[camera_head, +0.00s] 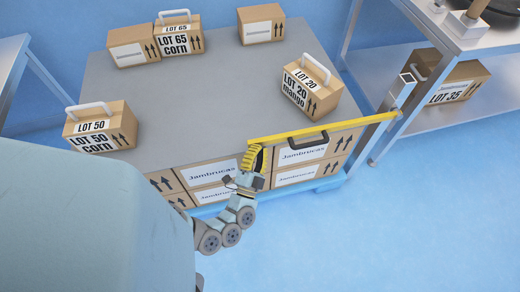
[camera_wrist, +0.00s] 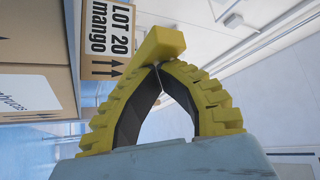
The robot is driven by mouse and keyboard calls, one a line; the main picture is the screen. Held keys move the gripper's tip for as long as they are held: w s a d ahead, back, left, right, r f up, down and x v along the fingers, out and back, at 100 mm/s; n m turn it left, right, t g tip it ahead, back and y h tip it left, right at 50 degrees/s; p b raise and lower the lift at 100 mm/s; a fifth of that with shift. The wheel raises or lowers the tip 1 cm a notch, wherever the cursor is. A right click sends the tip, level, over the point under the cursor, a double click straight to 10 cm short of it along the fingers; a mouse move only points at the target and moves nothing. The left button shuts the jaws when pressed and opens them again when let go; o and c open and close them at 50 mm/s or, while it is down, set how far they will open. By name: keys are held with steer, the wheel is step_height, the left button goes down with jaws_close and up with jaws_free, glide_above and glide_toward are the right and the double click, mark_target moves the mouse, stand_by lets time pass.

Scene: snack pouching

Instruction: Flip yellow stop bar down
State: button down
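The yellow stop bar (camera_head: 335,126) lies roughly level across the front of the grey tabletop. Its right end meets a bracket at the metal table, and its left end is by my gripper. In the wrist view the bar's yellow end (camera_wrist: 155,48) shows at the fingertips. My gripper (camera_head: 252,150) has yellow ribbed fingers. In the wrist view my gripper (camera_wrist: 160,66) has its tips drawn together right against or just short of the bar; I cannot tell if they touch it. Nothing shows held between the fingers.
The grey tabletop (camera_head: 200,95) rests on Jambrucas cartons (camera_head: 210,172). A dark handle (camera_head: 303,138) shows just below the bar. The LOT 20 mango box (camera_head: 312,92) stands close behind it. A metal table (camera_head: 425,105) stands at right. The floor in front is clear.

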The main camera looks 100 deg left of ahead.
steer(key=w+d+f+p, duration=0.1)
steer(key=w+d+f, duration=0.2)
steer(key=d, duration=0.4)
steer(key=shift+w+f, duration=0.15)
steer(key=shift+f, duration=0.15)
stand_by(0.5)
stand_by(0.6)
